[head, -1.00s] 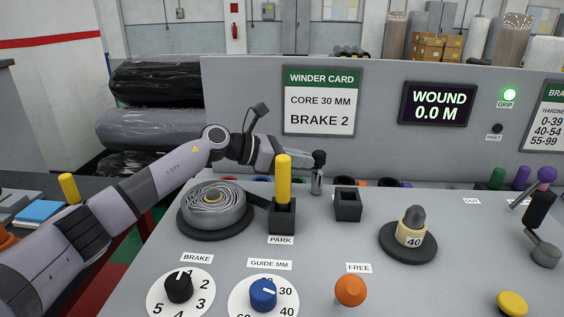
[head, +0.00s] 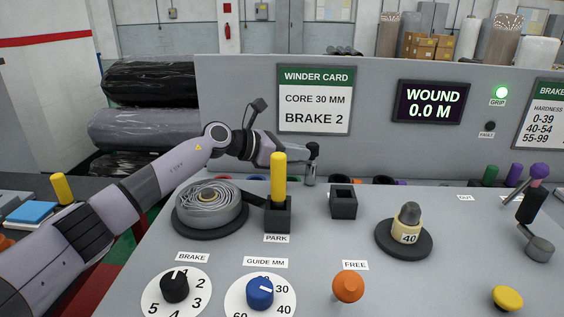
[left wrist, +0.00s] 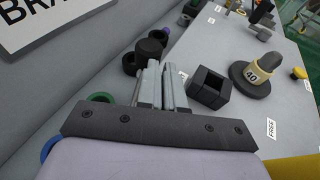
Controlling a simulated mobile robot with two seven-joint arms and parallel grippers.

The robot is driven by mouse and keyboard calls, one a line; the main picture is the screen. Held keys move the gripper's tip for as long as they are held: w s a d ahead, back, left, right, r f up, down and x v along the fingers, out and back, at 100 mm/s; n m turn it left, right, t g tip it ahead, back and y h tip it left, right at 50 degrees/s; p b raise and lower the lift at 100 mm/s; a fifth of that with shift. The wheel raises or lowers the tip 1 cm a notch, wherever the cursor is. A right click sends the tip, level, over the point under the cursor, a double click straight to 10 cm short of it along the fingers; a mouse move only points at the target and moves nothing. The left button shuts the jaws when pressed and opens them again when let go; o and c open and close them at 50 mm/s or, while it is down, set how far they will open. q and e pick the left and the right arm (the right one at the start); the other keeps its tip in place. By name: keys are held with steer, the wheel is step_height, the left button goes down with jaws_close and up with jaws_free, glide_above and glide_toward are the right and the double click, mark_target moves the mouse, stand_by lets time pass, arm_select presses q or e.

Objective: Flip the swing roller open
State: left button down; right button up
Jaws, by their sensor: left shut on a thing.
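My right gripper is not in view.
The PARK holder with its yellow handle (head: 278,178) stands close in front of my left gripper. The wound strap coil (head: 209,203) lies below my forearm. An empty black square socket (head: 343,203) and the 40 core (head: 407,232) stand to the right. The back panel (head: 240,120) rises behind.

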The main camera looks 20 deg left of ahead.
arm_select(q)
steer(key=shift+s+d+r+h, duration=0.1)
steer(key=shift+d+h, duration=0.05)
steer(key=shift+d, duration=0.4)
steer(key=shift+s+d+r+h, duration=0.1)
steer(key=shift+d+h, duration=0.05)
steer(key=shift+d, duration=0.4)
steer(key=w+a+v, duration=0.1)
steer(key=v, duration=0.7)
steer(key=shift+a+f+b, duration=0.15)
steer(key=shift+f+b, duration=0.05)
steer(key=shift+b, duration=0.25)
